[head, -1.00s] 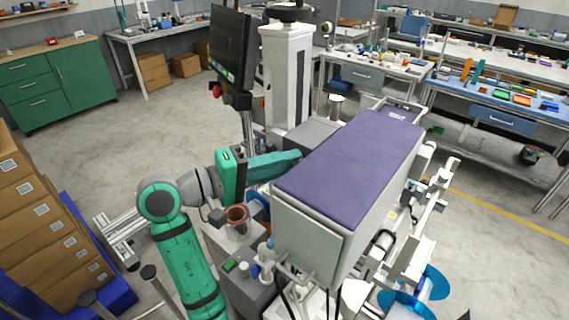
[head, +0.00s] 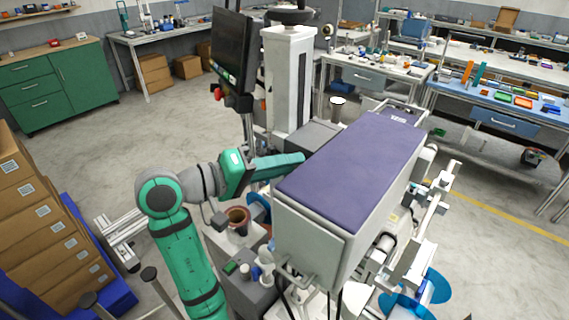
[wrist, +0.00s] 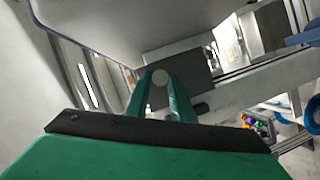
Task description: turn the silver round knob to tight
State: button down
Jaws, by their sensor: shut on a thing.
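A dark grey block (wrist: 188,72) lies just behind the knob. In the head view, my teal arm reaches in at the left side of the machine with the purple top (head: 352,155). The fingers and the knob are hidden there. No tight mark can be made out.
A screen on a post (head: 233,52) stands behind my arm. A copper-coloured cup (head: 238,216) stands below my forearm. Stacked cardboard boxes (head: 40,225) are at the left. Open floor lies between the boxes and the green cabinet (head: 58,85).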

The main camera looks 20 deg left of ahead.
jog(key=c, duration=1.5)
grip_release()
jog(key=shift+c, duration=0.2)
jog(key=shift+s, duration=0.15)
jog(key=v, duration=1)
jog(key=shift+s+a, duration=0.2)
jog(key=shift+a, duration=0.1)
